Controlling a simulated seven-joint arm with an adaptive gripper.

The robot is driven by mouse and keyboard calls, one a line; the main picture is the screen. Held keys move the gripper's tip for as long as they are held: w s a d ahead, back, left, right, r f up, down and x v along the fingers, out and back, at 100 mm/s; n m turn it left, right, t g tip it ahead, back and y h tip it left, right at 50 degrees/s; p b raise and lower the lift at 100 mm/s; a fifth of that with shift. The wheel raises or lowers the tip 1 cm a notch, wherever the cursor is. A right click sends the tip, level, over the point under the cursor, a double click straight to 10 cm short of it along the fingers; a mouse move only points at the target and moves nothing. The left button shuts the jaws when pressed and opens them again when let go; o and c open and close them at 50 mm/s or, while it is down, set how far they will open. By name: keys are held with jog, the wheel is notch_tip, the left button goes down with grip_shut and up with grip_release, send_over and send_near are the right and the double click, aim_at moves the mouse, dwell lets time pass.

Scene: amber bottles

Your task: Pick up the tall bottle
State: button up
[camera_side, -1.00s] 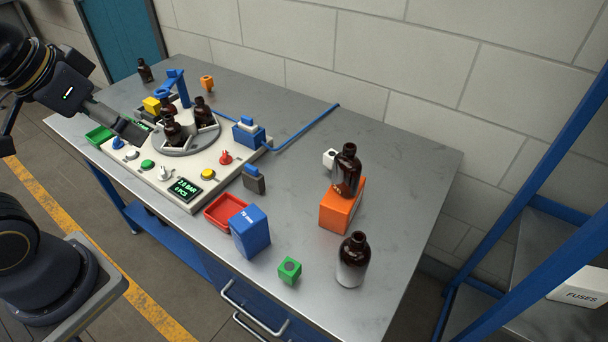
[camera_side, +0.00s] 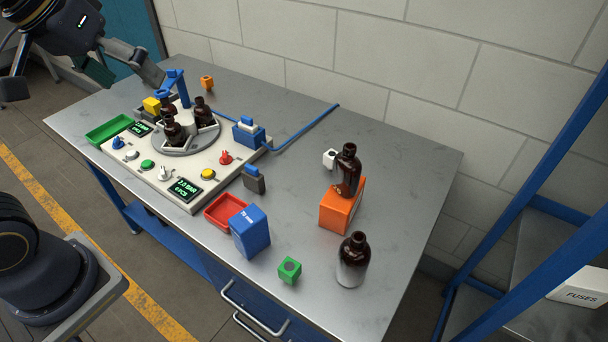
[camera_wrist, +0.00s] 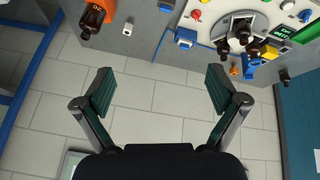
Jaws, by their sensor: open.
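A dark amber bottle (camera_side: 348,172) stands upright on an orange block (camera_side: 339,210) at the right of the bench. Another amber bottle with a pale lower part (camera_side: 353,262) stands on the bench in front of it. Several smaller-looking amber bottles (camera_side: 203,112) stand in the round carousel. Which bottle is tallest is hard to judge. My gripper (camera_side: 122,70) is over the back left corner, far from the orange block, and hides the bench behind it. In the wrist view my gripper (camera_wrist: 160,88) is open and empty, with the bottle on the block (camera_wrist: 90,20) at upper left.
The carousel sits on a white control panel (camera_side: 190,195). A blue hose (camera_side: 300,134), blue box (camera_side: 250,232), red tray (camera_side: 222,210), green tray (camera_side: 108,131) and green cube (camera_side: 289,271) are on the bench. A block wall (camera_side: 400,60) runs behind. The bench's middle is fairly clear.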

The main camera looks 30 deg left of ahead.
jog(key=w+d+r+g, duration=0.1)
jog(key=w+d+r, duration=0.25)
jog(key=w, duration=0.25)
jog(key=w+d+f+g+h, duration=0.15)
jog(key=w+d+f, duration=0.25)
jog(key=w+d, duration=0.7)
jog(key=m+g+y, duration=0.2)
jog(key=m+g, duration=0.1)
send_over(357, 246)
jog(key=w, duration=0.1)
notch_tip(357, 246, down, 15)
jog(key=f, duration=1)
jog(key=shift+w+a, duration=0.1)
jog(key=shift+w, duration=0.1)
jog(key=shift+a+f, duration=0.1)
jog(key=shift+f, duration=2.85)
grip_shut()
